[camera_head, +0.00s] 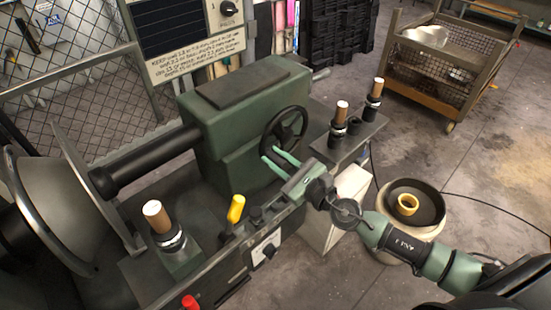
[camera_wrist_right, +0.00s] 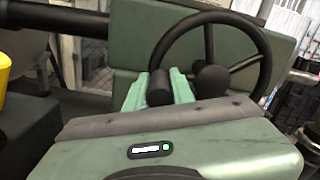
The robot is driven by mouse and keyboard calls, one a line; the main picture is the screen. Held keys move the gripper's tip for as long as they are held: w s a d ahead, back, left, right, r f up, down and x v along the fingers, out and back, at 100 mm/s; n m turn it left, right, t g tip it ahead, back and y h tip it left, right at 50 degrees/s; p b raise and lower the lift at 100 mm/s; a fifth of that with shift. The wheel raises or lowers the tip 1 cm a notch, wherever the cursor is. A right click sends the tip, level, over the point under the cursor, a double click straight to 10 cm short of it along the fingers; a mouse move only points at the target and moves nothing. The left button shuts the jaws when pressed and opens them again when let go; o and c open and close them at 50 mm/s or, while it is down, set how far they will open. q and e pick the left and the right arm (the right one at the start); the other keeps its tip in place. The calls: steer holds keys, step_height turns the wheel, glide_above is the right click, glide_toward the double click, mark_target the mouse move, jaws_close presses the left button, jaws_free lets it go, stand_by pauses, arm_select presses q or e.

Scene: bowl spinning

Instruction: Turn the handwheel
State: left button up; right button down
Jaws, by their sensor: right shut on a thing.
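The black handwheel (camera_head: 284,130) is mounted on the front of the green machine housing (camera_head: 235,125). It has a round rim, spokes and a hub; in the right wrist view it (camera_wrist_right: 211,80) fills the upper middle. My right gripper (camera_head: 271,156) reaches the wheel's lower left side. In the right wrist view its pale green fingers (camera_wrist_right: 158,88) are shut around the short black handle (camera_wrist_right: 160,86) of the handwheel. My left gripper does not show.
Posts with wooden tops (camera_head: 152,210) and a yellow-handled lever (camera_head: 236,208) stand on the machine bed.

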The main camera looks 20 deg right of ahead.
steer(key=shift+s+a+f, duration=0.1)
steer(key=shift+s+f, duration=0.1)
steer(key=shift+f, duration=0.45)
steer(key=c, duration=1.5)
jaws_free()
steer(key=o, duration=0.3)
steer(key=shift+w, duration=0.1)
steer(key=shift+w+r, duration=0.1)
steer(key=b+v, duration=0.3)
steer(key=v, duration=0.5)
steer(key=shift+w+r, duration=0.1)
